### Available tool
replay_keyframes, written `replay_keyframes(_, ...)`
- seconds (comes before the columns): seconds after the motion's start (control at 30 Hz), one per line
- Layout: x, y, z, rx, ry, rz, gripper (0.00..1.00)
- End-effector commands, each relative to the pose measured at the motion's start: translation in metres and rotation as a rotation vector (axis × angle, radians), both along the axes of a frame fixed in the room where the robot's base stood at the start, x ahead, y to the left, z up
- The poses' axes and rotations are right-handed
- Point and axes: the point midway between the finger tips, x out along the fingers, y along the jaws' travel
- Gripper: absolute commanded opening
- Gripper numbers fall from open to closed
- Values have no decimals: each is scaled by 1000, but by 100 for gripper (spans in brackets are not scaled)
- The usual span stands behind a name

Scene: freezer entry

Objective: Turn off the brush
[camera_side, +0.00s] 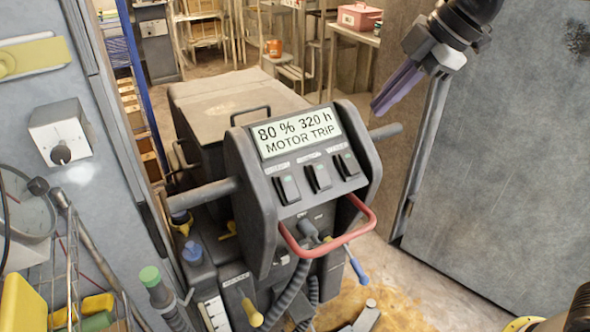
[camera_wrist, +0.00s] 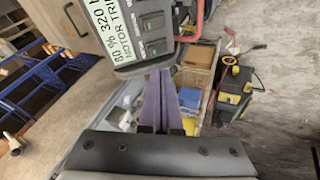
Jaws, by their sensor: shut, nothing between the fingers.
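A grey floor-cleaning machine's console (camera_side: 262,190) stands in the middle of the side view. Its display (camera_side: 297,132) reads "80 % 320 h MOTOR TRIP". Two switches also show in the wrist view (camera_wrist: 152,22) (camera_wrist: 156,47). My gripper (camera_side: 378,108) has purple fingers, shut and empty, above and right of the console, apart from it. The fingers also show in the wrist view (camera_wrist: 160,74).
A red loop handle (camera_side: 363,222) curves below the switches, and a grey bar handle (camera_side: 386,131) sticks out right, below my gripper. A grey wall panel (camera_side: 505,170) stands at the right. A wall box with a knob (camera_side: 60,133) is at the left. Shelves stand behind.

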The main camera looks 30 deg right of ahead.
Motion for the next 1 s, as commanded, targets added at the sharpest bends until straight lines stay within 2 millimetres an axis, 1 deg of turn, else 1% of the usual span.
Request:
replay_keyframes(0.03,13,13,-6,-5,13,36,0)
replay_keyframes(0.1,28,27,-13,-6,26,71,0)
replay_keyframes(0.2,42,45,-26,-5,53,98,0)
replay_keyframes(0.33,50,60,-45,-14,89,121,0)
replay_keyframes(0.47,51,67,-56,-21,114,135,0)
replay_keyframes(0.83,50,69,-57,-21,114,137,0)
replay_keyframes(0.93,51,70,-62,-21,115,138,0)
replay_keyframes(1.0,53,73,-69,-21,116,138,0)
